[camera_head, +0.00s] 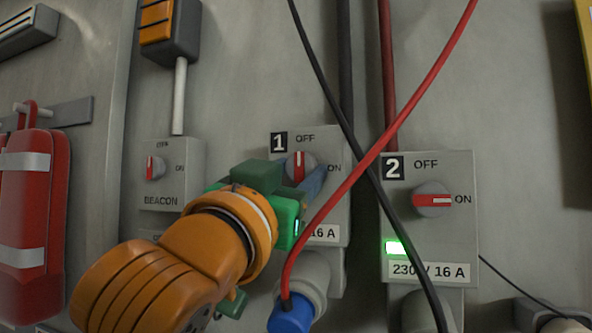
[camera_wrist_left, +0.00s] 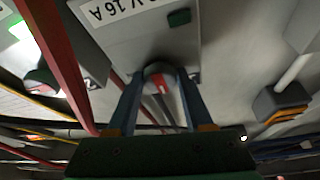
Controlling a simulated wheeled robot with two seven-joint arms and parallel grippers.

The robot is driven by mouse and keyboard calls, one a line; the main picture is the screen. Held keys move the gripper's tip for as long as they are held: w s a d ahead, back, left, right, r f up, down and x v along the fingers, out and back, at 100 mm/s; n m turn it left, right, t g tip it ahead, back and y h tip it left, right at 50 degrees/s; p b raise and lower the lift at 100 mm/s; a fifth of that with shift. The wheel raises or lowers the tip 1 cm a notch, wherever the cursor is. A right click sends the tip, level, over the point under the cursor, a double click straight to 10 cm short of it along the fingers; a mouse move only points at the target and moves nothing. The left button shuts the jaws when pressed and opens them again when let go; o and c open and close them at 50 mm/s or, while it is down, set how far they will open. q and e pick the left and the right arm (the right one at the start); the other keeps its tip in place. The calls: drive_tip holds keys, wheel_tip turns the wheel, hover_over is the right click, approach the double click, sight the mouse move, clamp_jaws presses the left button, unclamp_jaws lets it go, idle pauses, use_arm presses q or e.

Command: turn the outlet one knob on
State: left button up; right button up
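The outlet one knob (camera_head: 299,167) is a round grey knob with a red mark, on the grey box labelled 1 (camera_head: 338,205). Its red mark stands upright, toward OFF. My left gripper (camera_head: 305,182) is at this knob, with one blue finger visible along its right side in the head view. In the left wrist view the two fingers (camera_wrist_left: 163,92) stand apart on either side of the knob (camera_wrist_left: 160,73); I cannot tell whether they touch it. A dark green lamp (camera_wrist_left: 180,18) on the box is unlit. My right gripper is out of view.
Outlet two (camera_head: 430,235) stands right, its knob (camera_head: 433,199) at ON and its green lamp (camera_head: 396,248) lit. A red cable (camera_head: 385,135) and a black cable (camera_head: 345,125) cross close right of knob one.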

use_arm(q)
clamp_jaws()
drive_tip(key=shift+m, duration=0.4)
drive_tip(key=m+h, duration=0.1)
drive_tip(key=m, duration=0.1)
drive_tip(key=m+g, duration=0.1)
drive_tip(key=m, duration=0.1)
drive_tip(key=shift+a+r+h, duration=0.15)
drive_tip(key=shift+h, duration=0.25)
drive_tip(key=m+g, duration=0.1)
drive_tip(key=m, duration=0.2)
drive_tip(key=m+g+h, duration=0.1)
drive_tip(key=m, duration=0.1)
drive_tip(key=shift+a+r+m+g+h, duration=0.1)
drive_tip(key=shift+m+g+h, duration=0.2)
drive_tip(key=shift+m+g, duration=0.1)
drive_tip(key=m+g, duration=0.1)
drive_tip(key=m, duration=0.2)
drive_tip(key=m+g, duration=0.1)
drive_tip(key=m, duration=0.2)
drive_tip(key=shift+w+r, duration=0.1)
drive_tip(key=shift+r, duration=0.05)
drive_tip(key=m+g, duration=0.1)
drive_tip(key=m, duration=0.2)
drive_tip(key=shift+m+g+y, duration=0.3)
drive_tip(key=shift+m+y, duration=0.3)
drive_tip(key=shift+m, duration=0.1)
